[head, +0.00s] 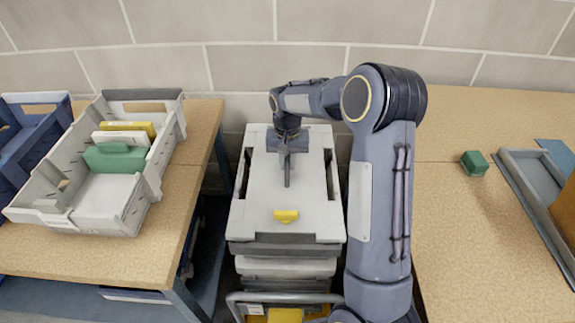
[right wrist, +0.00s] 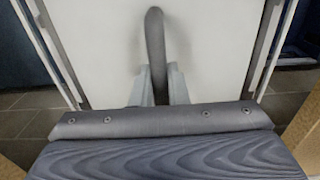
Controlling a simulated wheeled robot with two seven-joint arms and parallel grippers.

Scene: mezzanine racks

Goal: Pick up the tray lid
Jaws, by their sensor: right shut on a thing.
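The tray lid (head: 265,195) is a pale, flat panel on top of the tray stack (head: 285,265) between the two benches. A dark bar handle (head: 287,178) runs along its middle, and a yellow piece (head: 286,215) sits near its front edge. My right gripper (head: 287,155) comes down from above and is shut on the handle. In the right wrist view the curved handle (right wrist: 154,45) passes between the two grey fingers (right wrist: 161,85), with the pale lid (right wrist: 210,45) behind. I cannot tell whether the lid is clear of the stack. My left gripper is not in view.
A grey crate (head: 57,215) with yellow, white and green boxes stands on the left bench, beside a blue crate (head: 35,140). A green block (head: 474,163) and a grey tray (head: 530,185) are on the right bench. A block wall is close behind.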

